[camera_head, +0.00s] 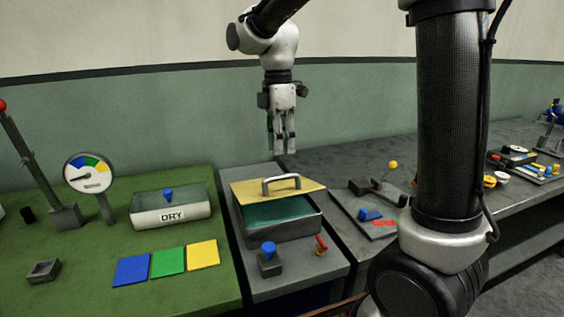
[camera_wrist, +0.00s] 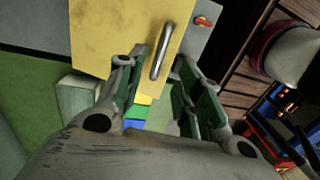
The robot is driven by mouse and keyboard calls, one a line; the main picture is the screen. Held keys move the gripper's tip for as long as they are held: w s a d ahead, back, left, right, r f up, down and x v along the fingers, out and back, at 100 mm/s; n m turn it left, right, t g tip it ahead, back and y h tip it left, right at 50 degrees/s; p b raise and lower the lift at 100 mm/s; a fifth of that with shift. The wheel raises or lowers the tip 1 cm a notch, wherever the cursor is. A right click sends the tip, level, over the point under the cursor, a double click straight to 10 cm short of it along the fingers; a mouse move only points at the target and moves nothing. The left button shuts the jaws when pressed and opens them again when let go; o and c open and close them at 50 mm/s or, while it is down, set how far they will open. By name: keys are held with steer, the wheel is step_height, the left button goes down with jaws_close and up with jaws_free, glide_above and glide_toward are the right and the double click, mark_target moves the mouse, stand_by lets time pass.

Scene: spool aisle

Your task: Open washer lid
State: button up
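The washer (camera_head: 283,233) is a grey box with a teal inside or front face, standing mid-picture in the head view. Its yellow lid (camera_head: 252,193) has a grey bar handle (camera_head: 281,184). The lid covers the back part of the box; I cannot tell how far it is tilted. In the wrist view the yellow lid (camera_wrist: 103,35) fills the upper middle, with its handle (camera_wrist: 162,50) just ahead of the fingertips. My gripper (camera_head: 281,148) hangs fingers down above and behind the handle, apart from it. In the wrist view its fingers (camera_wrist: 155,68) are spread and hold nothing.
A blue-topped knob (camera_head: 269,254) and a red knob (camera_head: 321,245) stand before the washer. A box marked DRY (camera_head: 171,211), a dial gauge (camera_head: 90,174) and coloured squares (camera_head: 168,262) are left. A plate with a blue block (camera_head: 369,214) is right.

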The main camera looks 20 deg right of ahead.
mark_target(272, 178)
steer(key=f, duration=0.5)
steer(key=s+f, duration=0.1)
steer(key=f, duration=0.1)
steer(key=shift+f, duration=0.2)
jaws_close()
